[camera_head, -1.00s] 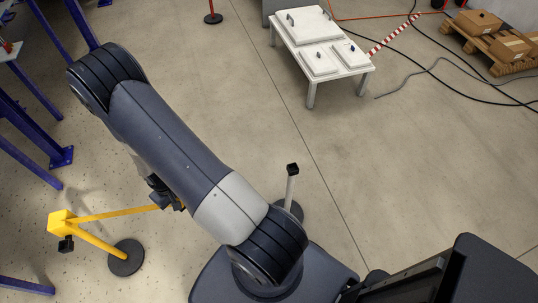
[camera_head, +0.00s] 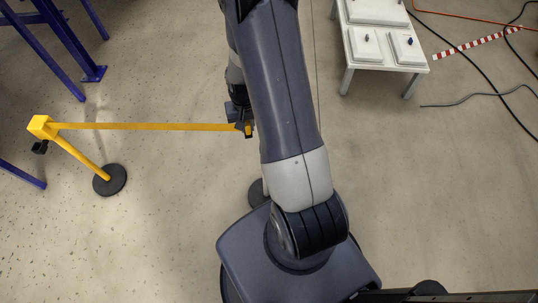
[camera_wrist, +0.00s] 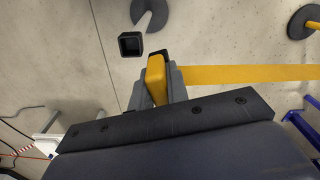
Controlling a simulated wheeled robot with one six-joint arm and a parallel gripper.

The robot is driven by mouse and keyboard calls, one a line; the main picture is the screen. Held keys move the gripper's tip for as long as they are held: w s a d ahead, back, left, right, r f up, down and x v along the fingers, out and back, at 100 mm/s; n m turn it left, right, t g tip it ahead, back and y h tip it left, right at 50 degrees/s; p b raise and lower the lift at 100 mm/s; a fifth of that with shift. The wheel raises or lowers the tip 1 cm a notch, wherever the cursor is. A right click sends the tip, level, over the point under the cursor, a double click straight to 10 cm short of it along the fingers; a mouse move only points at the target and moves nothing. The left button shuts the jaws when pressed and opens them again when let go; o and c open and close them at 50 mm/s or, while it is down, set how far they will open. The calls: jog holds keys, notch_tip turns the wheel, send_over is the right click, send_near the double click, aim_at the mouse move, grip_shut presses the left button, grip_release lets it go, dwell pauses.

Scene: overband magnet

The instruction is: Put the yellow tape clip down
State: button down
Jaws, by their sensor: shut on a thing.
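My gripper (camera_head: 243,122) is shut on the yellow tape clip (camera_head: 249,129), beside my arm in the head view. In the wrist view the clip (camera_wrist: 156,78) sits between the gripper's fingers. A yellow tape (camera_head: 150,126) runs taut from the clip to the head of a yellow post (camera_head: 75,152) at the left. In the wrist view, a second post's dark square top (camera_wrist: 130,44) is close to the clip but apart from it. That post's round base (camera_head: 258,192) is partly hidden behind my arm in the head view.
Blue steel legs (camera_head: 62,45) stand at the upper left. A white table (camera_head: 388,61) with several lidded white panels stands at the upper right. Cables (camera_head: 470,98) and a red-and-white striped bar (camera_head: 477,42) lie right of it. Floor at the lower left is clear.

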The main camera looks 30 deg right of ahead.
jog(key=s+d+m+b, duration=0.3)
jog(key=d+b, duration=0.2)
notch_tip(320, 180, down, 9)
jog(key=shift+w+f+b, duration=0.1)
jog(key=shift+w+b, duration=0.05)
jog(key=shift+b, duration=0.9)
jog(key=shift+f, duration=0.2)
jog(key=c, duration=1.4)
grip_release()
jog(key=shift+r, duration=0.1)
notch_tip(320, 180, up, 12)
jog(key=p, duration=0.2)
jog(key=shift+r+p, duration=0.15)
jog(key=shift+p, duration=0.15)
